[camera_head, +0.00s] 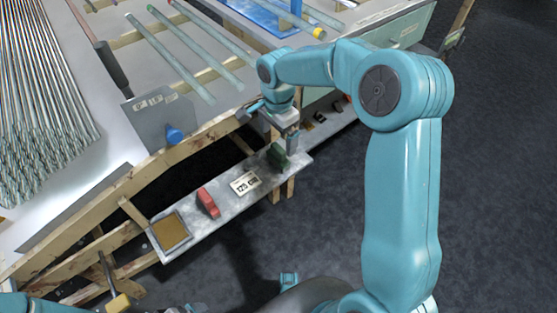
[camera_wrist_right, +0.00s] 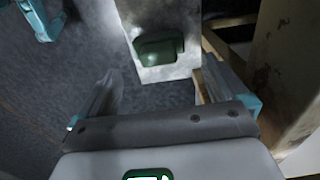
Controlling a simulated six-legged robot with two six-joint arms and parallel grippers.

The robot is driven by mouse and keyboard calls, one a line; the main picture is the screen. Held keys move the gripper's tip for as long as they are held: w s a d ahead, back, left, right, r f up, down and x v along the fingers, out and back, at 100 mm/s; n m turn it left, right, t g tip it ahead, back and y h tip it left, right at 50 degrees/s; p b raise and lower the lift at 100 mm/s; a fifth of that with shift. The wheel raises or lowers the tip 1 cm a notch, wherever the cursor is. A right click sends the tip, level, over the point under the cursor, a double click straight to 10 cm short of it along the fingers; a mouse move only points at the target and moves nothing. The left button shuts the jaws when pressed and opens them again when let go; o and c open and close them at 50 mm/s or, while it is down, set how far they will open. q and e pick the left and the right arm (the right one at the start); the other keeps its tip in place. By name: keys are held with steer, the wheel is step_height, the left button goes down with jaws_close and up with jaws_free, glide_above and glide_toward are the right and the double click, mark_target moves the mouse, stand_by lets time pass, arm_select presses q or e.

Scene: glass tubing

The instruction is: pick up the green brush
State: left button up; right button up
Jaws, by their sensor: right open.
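The green brush (camera_head: 277,155) lies on a narrow grey shelf (camera_head: 225,215) below the table edge. In the right wrist view the green brush (camera_wrist_right: 158,47) lies on the end of the shelf, ahead of the fingers. My right gripper (camera_head: 284,138) is just above the brush in the head view and hides part of it. In the wrist view my right gripper (camera_wrist_right: 160,88) is open, with nothing between its fingers. The brush appears apart from both fingers. My left gripper does not show clearly.
A red brush (camera_head: 208,202), a small label card (camera_head: 244,183) and a brown pad (camera_head: 171,232) share the shelf. A grey plate (camera_head: 160,122) and glass tubes (camera_head: 180,60) are on the table above. Wooden beams (camera_head: 95,225) run beside the shelf.

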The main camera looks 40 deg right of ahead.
mark_target(278, 147)
steer(key=shift+f, duration=0.95)
step_height(278, 147, down, 5)
steer(key=shift+f+b, duration=0.15)
steer(key=shift+b, duration=0.95)
steer(key=shift+s, duration=0.1)
steer(key=shift+c, duration=0.7)
steer(key=c, duration=0.9)
steer(key=shift+o, duration=0.2)
step_height(278, 147, up, 20)
steer(key=p, duration=0.6)
